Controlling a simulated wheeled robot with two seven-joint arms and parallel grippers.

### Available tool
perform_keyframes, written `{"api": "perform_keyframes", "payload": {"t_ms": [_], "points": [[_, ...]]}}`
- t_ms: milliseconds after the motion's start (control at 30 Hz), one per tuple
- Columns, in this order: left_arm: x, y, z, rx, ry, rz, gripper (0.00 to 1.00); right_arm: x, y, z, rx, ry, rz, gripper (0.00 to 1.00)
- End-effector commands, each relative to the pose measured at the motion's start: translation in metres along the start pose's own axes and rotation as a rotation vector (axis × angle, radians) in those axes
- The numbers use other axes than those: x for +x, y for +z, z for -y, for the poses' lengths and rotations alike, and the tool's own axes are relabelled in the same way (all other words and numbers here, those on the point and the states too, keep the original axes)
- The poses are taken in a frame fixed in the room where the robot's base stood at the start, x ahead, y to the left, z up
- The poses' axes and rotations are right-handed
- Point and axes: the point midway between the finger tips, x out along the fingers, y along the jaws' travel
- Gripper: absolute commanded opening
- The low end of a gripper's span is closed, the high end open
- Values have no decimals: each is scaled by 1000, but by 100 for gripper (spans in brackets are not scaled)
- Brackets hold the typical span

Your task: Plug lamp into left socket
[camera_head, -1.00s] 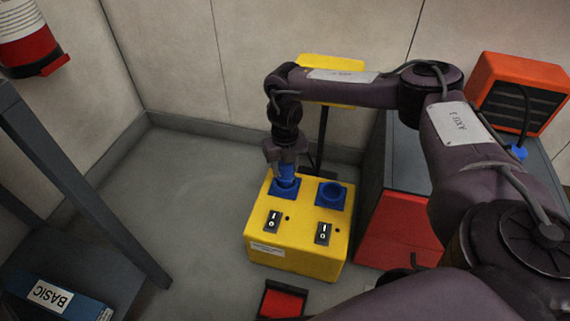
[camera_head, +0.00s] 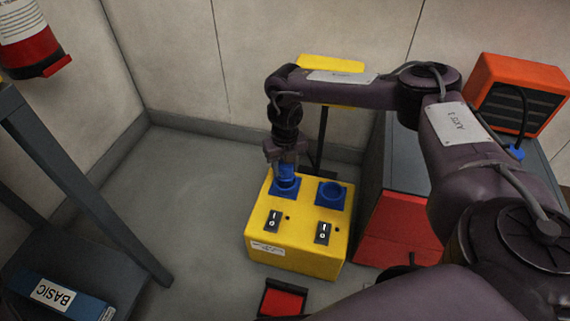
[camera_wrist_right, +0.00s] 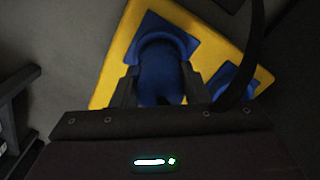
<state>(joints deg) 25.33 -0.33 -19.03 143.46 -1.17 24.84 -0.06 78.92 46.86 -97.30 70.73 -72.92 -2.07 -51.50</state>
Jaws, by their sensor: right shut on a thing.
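A yellow socket box (camera_head: 296,257) stands on the floor with two blue sockets on top, each above a black rocker switch. My right gripper (camera_head: 286,163) points down over the left socket (camera_head: 284,188). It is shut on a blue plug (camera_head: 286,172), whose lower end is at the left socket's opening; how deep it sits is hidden. The right socket (camera_head: 332,194) is empty. In the right wrist view the blue plug (camera_wrist_right: 161,85) lies between the two fingers, in line with the socket ring. My left gripper is out of view.
A yellow lamp (camera_head: 331,62) on a dark stand is behind the box, partly hidden by my arm. A red and grey cabinet (camera_head: 392,232) stands close on the right. A blue binder (camera_head: 62,297) lies lower left. Floor left of the box is clear.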

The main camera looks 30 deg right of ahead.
Motion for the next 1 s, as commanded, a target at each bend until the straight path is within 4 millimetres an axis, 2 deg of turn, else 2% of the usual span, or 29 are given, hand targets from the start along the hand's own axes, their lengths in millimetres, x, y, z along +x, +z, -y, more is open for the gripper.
{"api": "perform_keyframes", "payload": {"t_ms": [433, 1000], "points": [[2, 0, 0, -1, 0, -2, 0, 1, 0, 0, -1, 0, 0, 12], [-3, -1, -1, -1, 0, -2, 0, 12, 0, 0, -1, 1, 0, 12]]}}
